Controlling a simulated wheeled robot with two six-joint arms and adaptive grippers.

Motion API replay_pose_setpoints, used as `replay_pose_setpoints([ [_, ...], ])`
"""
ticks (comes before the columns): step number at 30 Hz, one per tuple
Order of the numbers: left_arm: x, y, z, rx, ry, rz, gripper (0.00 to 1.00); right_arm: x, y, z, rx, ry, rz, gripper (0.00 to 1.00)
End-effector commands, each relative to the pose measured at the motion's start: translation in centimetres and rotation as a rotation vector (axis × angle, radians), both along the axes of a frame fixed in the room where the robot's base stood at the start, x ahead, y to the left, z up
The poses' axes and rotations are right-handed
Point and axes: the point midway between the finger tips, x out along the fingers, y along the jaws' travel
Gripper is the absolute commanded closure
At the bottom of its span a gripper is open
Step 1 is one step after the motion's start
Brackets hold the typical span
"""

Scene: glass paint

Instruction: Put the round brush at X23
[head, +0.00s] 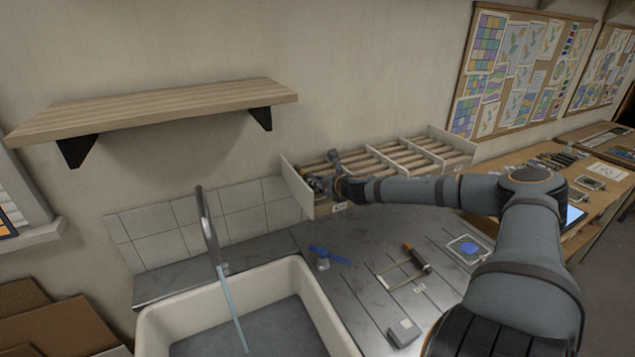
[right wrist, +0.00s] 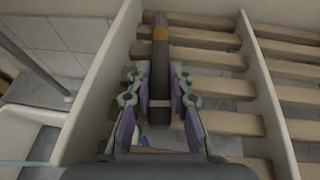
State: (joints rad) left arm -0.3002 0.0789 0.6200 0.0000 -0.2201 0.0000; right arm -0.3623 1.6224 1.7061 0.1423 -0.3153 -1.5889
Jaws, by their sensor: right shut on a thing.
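My right gripper (head: 318,184) is inside the leftmost bay of the slatted wooden rack (head: 288,176) against the wall. In the right wrist view its fingers (right wrist: 160,88) are shut on a dark, bar-like handle with an orange band, which I take to be the round brush (right wrist: 160,62). The brush lies lengthwise above the wooden slats, between the bay's white side walls. I cannot tell whether it touches the slats, and its bristles are not clearly visible. A small label is on the rack's front edge, too small to read. My left gripper is not in view.
A sink (head: 285,268) with a tap (head: 207,228) is at the lower left. On the grey counter are a blue-handled tool (head: 330,255), a wooden-handled frame-like tool (head: 413,257), a small grey block (head: 404,331) and a clear tray (head: 468,249). A shelf (head: 160,108) hangs above.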

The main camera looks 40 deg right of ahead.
Motion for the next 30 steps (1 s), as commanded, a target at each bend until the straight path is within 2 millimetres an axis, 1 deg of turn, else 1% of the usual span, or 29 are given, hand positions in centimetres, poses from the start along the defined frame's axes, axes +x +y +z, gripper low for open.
replay_pose_setpoints([
  [8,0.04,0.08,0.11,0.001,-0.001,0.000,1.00,0.01,0.00,0.11,-0.001,0.000,0.000,1.00],
  [9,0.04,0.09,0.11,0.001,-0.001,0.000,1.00,0.01,0.00,0.11,-0.001,0.000,0.000,0.77],
  [14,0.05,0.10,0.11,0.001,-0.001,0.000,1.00,0.01,0.00,0.10,-0.001,0.000,0.000,0.56],
  [15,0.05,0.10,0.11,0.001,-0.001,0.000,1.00,0.01,0.00,0.10,-0.001,0.000,0.000,0.54],
  [21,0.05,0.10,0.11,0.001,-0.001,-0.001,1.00,0.01,0.00,0.09,-0.001,0.000,0.000,0.54],
  [27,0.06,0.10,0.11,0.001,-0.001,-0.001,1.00,0.00,0.00,0.08,0.000,0.000,0.000,0.26],
  [28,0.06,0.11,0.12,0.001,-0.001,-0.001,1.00,0.00,0.00,0.08,0.000,0.000,0.000,0.23],
  [30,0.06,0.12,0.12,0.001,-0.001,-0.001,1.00,0.00,0.03,0.08,-0.001,0.000,0.001,0.23],
])
